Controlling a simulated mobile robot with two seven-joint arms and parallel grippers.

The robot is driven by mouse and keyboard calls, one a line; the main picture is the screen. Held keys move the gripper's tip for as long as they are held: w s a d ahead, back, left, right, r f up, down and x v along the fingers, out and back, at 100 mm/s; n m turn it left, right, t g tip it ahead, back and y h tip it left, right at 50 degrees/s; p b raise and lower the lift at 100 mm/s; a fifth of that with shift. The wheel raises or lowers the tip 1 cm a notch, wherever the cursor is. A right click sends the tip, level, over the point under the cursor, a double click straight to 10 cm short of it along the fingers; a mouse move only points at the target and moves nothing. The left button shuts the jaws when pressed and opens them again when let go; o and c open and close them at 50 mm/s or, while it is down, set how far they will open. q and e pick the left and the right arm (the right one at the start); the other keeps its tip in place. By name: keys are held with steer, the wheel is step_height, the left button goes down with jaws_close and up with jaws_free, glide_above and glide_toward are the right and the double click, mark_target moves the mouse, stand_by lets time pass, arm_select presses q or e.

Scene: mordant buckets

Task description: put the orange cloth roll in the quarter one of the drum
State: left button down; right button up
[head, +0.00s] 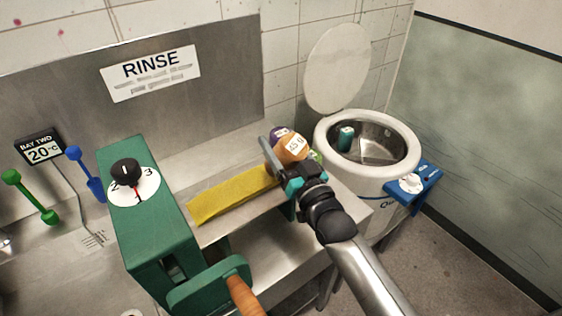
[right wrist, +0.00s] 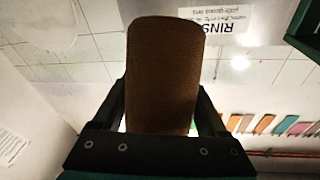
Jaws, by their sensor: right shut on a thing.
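The orange cloth roll (head: 293,147) has a pale label and is held between the fingers of my right gripper (head: 291,168). In the right wrist view the roll (right wrist: 160,75) looks brown-orange and stands between both fingers (right wrist: 162,110). The roll is above the right end of the steel bench, left of the drum. The white drum (head: 331,126) at the right has its round lid raised. Its steel inside shows dividers and a teal roll in the far-left part. Part of the inside is hidden by the rim, and I cannot read quarter numbers. My left gripper is not in view.
A purple roll (head: 278,131) is just behind the orange one. A yellow strip (head: 232,194) lies on the bench. A green machine (head: 150,228) with a dial and wooden handle stands left. A blue bracket with a white dial (head: 411,184) is on the drum's right side.

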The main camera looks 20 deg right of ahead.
steer(key=shift+f+b, duration=0.35)
steer(key=shift+f, duration=1.75)
steer(key=shift+f, duration=0.15)
steer(key=o, duration=1.4)
